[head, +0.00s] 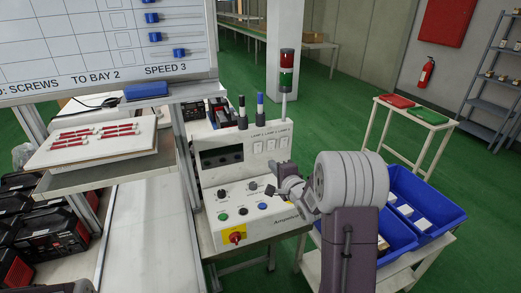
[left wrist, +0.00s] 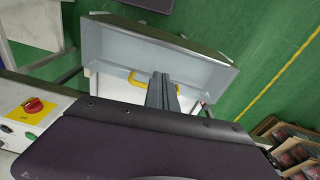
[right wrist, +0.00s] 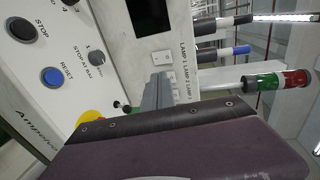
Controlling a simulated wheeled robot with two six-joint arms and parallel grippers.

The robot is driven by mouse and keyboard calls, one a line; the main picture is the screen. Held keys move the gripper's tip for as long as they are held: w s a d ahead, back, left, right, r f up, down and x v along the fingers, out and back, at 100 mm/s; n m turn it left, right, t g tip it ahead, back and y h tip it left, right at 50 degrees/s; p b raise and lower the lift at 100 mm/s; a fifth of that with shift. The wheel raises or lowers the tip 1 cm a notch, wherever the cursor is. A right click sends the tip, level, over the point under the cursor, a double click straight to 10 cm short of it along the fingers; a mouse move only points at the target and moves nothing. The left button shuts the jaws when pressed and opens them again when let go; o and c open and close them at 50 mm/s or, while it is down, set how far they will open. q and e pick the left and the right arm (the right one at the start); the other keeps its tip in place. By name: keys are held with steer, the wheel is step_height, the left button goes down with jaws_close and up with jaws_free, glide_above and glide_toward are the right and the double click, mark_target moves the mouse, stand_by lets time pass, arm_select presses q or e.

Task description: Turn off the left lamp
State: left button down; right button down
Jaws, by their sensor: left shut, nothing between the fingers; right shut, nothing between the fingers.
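The control panel (head: 222,180) has white switches (head: 271,146) in a row under labels reading LAMP 1, 2 and 3. Whether each switch is on or off cannot be told. My right gripper (head: 271,190) is shut and empty, in front of the panel, below the switches. Its fingers (right wrist: 158,90) also show close to the panel in the right wrist view. My left gripper (left wrist: 162,91) is shut and empty, seen only in the left wrist view, over a grey tray (left wrist: 205,65).
A red rotary knob on yellow (head: 235,237) and several buttons sit low on the panel. A red and green stack light (head: 287,70) and slim posts (head: 261,107) rise above it. Blue bins (head: 428,200) stand at right. A yellow handle (left wrist: 140,81) is near my left gripper.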

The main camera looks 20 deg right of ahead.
steer(key=p, duration=0.4)
glide_toward(257, 146)
steer(key=w, duration=0.1)
steer(key=w+f+p, duration=0.1)
steer(key=w, duration=0.3)
steer(key=shift+w+d+f+p, duration=0.15)
steer(key=shift+d+f+p, duration=0.05)
steer(key=shift+f+p, duration=0.15)
steer(key=shift+w+r, duration=0.1)
steer(key=shift+w, duration=0.45)
steer(key=shift+w+r+p, duration=0.15)
steer(key=shift+r+p, duration=0.25)
steer(key=shift+p, duration=0.5)
steer(key=shift+w+f+g, duration=0.1)
steer(key=shift+f+g, duration=0.2)
steer(key=shift+a, duration=0.1)
